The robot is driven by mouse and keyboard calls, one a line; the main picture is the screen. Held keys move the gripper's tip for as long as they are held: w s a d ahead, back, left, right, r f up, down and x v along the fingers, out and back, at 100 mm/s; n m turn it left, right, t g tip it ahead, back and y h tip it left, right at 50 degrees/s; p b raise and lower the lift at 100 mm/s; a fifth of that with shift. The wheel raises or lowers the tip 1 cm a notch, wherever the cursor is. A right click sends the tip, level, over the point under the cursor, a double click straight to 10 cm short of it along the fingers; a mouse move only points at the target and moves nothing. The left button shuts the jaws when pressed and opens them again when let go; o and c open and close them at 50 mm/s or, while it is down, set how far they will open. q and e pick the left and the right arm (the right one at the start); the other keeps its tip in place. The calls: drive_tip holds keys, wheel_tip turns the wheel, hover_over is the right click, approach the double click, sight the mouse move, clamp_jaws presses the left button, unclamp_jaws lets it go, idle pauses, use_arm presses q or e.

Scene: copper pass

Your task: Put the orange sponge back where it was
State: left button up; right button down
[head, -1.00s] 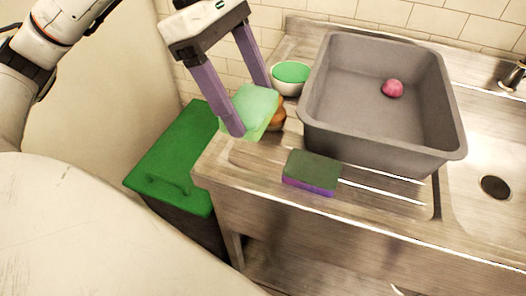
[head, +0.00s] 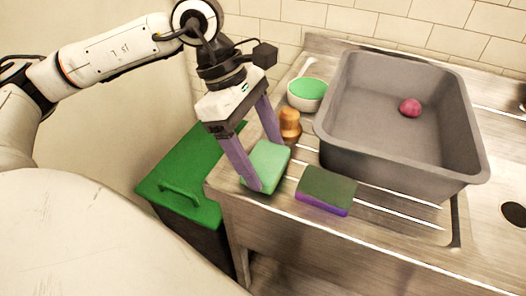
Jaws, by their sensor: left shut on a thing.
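My left gripper (head: 268,166) is shut on a light green sponge (head: 267,160), one finger on its near side and one on its far side. The sponge is low over the left end of the metal drainboard; I cannot tell whether it touches the surface. No sponge that is plainly orange shows. A second sponge (head: 326,188), dark green on top and purple below, lies on the drainboard to the right of the held one. A small orange-brown rounded object (head: 290,122) stands just behind the held sponge. My right gripper is not in view.
A grey basin (head: 335,140) with a pink ball-like object (head: 410,107) inside stands on the right. A green-lidded bin (head: 180,172) stands below the drainboard's left edge. The drainboard's front strip is clear.

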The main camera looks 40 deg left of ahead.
use_arm(q)
drive_tip(key=shift+f+b, duration=0.45)
drive_tip(key=o, duration=1)
drive_tip(key=shift+r, duration=0.1)
drive_tip(key=shift+c, duration=0.2)
drive_tip(key=shift+r+p, duration=0.5)
drive_tip(key=shift+p, duration=0.15)
drive_tip(key=v, duration=1.1)
drive_tip(key=shift+a+r, duration=0.25)
drive_tip(key=shift+r, duration=0.1)
